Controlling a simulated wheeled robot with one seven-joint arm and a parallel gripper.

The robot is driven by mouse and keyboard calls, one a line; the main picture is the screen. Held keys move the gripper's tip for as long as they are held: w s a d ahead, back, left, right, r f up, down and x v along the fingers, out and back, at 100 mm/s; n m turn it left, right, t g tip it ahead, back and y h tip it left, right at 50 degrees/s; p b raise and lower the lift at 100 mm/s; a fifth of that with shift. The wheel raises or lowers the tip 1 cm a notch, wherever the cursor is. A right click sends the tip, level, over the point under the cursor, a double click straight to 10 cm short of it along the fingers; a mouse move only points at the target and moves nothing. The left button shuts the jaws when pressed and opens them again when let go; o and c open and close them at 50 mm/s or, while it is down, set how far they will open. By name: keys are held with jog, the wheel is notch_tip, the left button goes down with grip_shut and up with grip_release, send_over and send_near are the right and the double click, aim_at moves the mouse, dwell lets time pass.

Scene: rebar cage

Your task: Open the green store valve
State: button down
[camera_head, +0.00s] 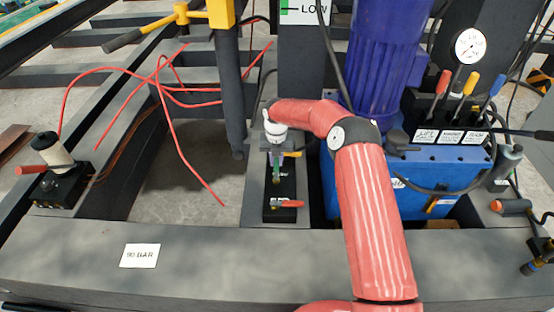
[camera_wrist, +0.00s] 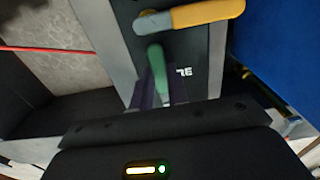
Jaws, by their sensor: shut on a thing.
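The green store valve handle (camera_wrist: 156,58) shows in the wrist view, pointing from between my fingers toward the top of the picture. My gripper (camera_wrist: 155,82) is shut on its near part; the fingers hide that part and the valve body. In the head view my gripper (camera_head: 277,160) is over the grey valve plate left of the blue tank, and a little of the green handle (camera_head: 276,172) shows below it. Part of a white label (camera_wrist: 184,72) shows to the right of the fingers.
A yellow handle (camera_wrist: 205,13) lies just beyond the green one. A red handle (camera_head: 287,204) is on the plate's near end. The blue tank (camera_head: 345,190) stands close on the right. Thin red hoses (camera_head: 165,95) hang at the left.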

aim_at(276, 163)
jog(key=c, duration=1.4)
grip_release()
jog(key=shift+o, duration=0.2)
notch_tip(276, 163, up, 8)
jog(key=shift+f, duration=0.1)
